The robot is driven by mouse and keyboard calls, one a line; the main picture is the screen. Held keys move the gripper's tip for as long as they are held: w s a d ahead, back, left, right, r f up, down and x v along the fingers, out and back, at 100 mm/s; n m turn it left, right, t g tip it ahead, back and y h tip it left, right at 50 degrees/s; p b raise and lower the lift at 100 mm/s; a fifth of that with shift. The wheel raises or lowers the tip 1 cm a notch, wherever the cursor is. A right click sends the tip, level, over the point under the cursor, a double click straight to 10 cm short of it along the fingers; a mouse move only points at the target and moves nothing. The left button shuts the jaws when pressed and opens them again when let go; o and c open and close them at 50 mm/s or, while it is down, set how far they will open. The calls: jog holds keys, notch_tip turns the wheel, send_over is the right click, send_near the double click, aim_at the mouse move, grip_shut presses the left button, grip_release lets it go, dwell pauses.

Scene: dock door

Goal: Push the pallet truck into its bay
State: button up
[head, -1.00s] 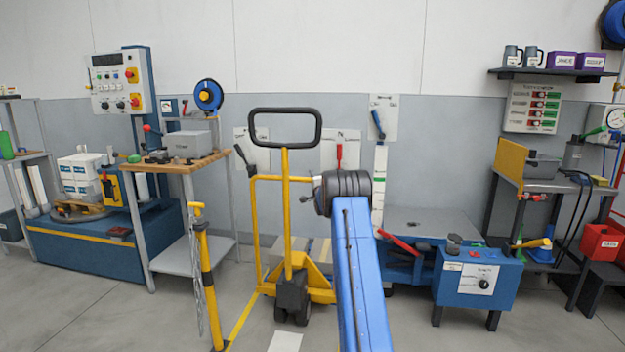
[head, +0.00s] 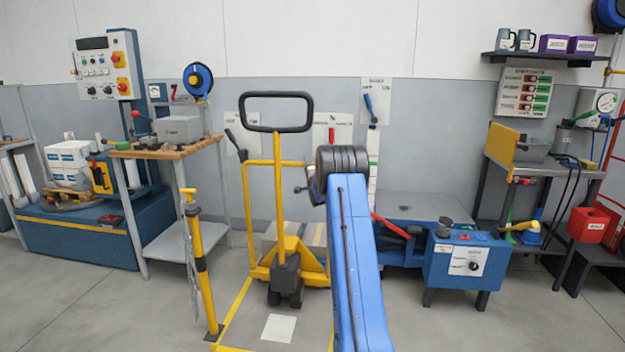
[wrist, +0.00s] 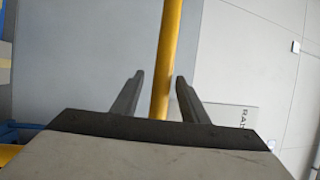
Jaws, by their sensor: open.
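The yellow pallet truck (head: 316,266) stands upright in the middle of the head view. Its black loop handle (head: 279,95) tops a yellow shaft, and its dark wheels rest on the floor. The bay appears as yellow floor lines (head: 237,312) with a white floor mark (head: 278,328) just in front of the wheels. In the wrist view my gripper (wrist: 159,76) is open, with a yellow bar (wrist: 168,50) between its fingers. The bar looks like part of the truck; I cannot tell whether the fingers touch it.
A yellow post with a chain (head: 203,275) stands at the bay's left front. A wooden-topped bench (head: 172,150) is to the left. A blue lift table (head: 465,268) stands close on the right, with a workbench (head: 545,170) beyond. Floor in front is clear.

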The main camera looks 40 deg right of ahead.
jog(key=v, duration=1.2)
jog(key=shift+s, duration=0.2)
jog(key=shift+a, duration=0.15)
jog(key=s+a+r+n+g+y, duration=0.1)
jog(key=s+a+r+n, duration=0.15)
jog(key=a, duration=0.55)
jog(key=s+a+r+n+g+y, duration=0.1)
jog(key=s+a+r+n+g, duration=0.15)
jog(key=a, duration=0.55)
jog(key=s+a+r+n+g+y, duration=0.1)
jog(key=s+a+r+n, duration=0.2)
jog(key=a, duration=0.4)
jog(key=s+a+n+g+y, duration=0.3)
jog(key=s+a+n, duration=0.3)
jog(key=s+a, duration=1.15)
jog(key=s+a+f+n+g+y, duration=0.1)
jog(key=s+a+f+n+g, duration=0.1)
jog(key=s, duration=0.8)
jog(key=s+a+f+n+g+y, duration=0.1)
jog(key=s+a+f+n, duration=0.2)
jog(key=s+a, duration=0.3)
jog(key=s+a+f+n+g, duration=0.2)
jog(key=s+a+f+n, duration=0.1)
jog(key=s, duration=1.2)
jog(key=shift+s+a+f+g+y, duration=0.35)
jog(key=shift+s+a+f+y, duration=0.05)
jog(key=shift+a+f, duration=0.3)
